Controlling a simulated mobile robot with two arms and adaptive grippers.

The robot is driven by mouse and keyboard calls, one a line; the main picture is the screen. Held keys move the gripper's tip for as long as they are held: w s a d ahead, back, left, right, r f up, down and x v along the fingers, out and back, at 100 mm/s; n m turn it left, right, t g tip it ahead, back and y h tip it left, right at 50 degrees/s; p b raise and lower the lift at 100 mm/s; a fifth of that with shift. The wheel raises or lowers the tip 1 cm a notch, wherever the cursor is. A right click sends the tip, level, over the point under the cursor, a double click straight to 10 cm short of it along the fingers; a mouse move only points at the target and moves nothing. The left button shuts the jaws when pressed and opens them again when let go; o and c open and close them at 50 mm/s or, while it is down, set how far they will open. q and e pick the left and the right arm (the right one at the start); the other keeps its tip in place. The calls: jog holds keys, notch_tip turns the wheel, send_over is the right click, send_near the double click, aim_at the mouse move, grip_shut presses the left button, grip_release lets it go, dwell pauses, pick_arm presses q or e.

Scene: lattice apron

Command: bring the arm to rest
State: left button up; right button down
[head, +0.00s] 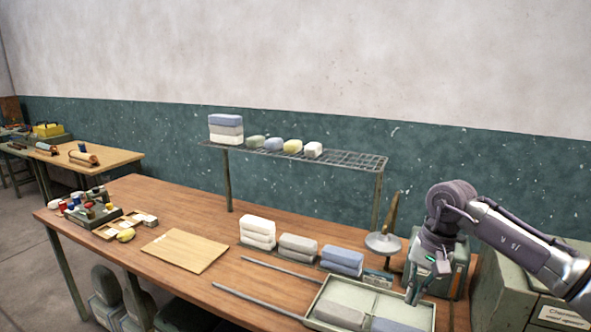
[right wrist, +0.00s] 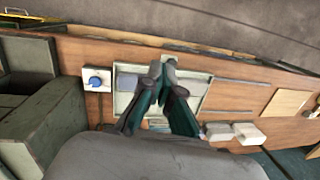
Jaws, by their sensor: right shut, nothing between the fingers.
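My right arm comes in from the right in the head view. Its gripper (head: 414,292) points down over the grey-green tray (head: 312,299) at the right front of the table. The fingers are shut with nothing between them. In the right wrist view the closed fingertips (right wrist: 164,74) lie in front of the tray (right wrist: 204,99), and the fingers hide its middle. The tray holds a grey block (head: 345,300) and a blue-grey block (head: 397,326). The gripper's exact height above the tray cannot be told. My left gripper is not in view.
A wire rack (head: 340,157) bearing several blocks stands at the back. Stacked blocks (head: 258,232), two rods and a round-based stand (head: 382,243) are near the tray. A grey-green box (head: 500,290) stands at the right.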

jog(key=w+a+f+m+t+y+b, duration=0.2)
jog(key=w+a+f+m+y, duration=0.1)
jog(key=a+f+m+y, duration=1.2)
jog(key=d+f+m+t+h+b, duration=0.3)
jog(key=f+m+t+h, duration=0.55)
jog(key=f+m, duration=1.25)
jog(key=s+d+f+m+g+h, duration=0.1)
jog(key=s+d+f+m+h, duration=0.3)
jog(key=s+f+m, duration=0.55)
jog(key=s+d+f+m+h, duration=0.2)
jog(key=s+d+f+m, duration=0.45)
jog(key=s+f, duration=0.55)
jog(key=s+f+m+g, duration=0.2)
jog(key=s+f+m, duration=0.1)
jog(key=s, duration=0.7)
jog(key=s+f+m+g+h+b, duration=0.1)
jog(key=s+f+m+g, duration=0.2)
jog(key=s+f, duration=0.3)
jog(key=s+d+f+m+g+h, duration=0.1)
jog(key=s+f+m+g, duration=0.2)
jog(key=s, duration=1.2)
jog(key=shift+s+f+m, duration=0.15)
jog(key=shift+f+m, duration=0.8)
jog(key=shift+m, duration=0.15)
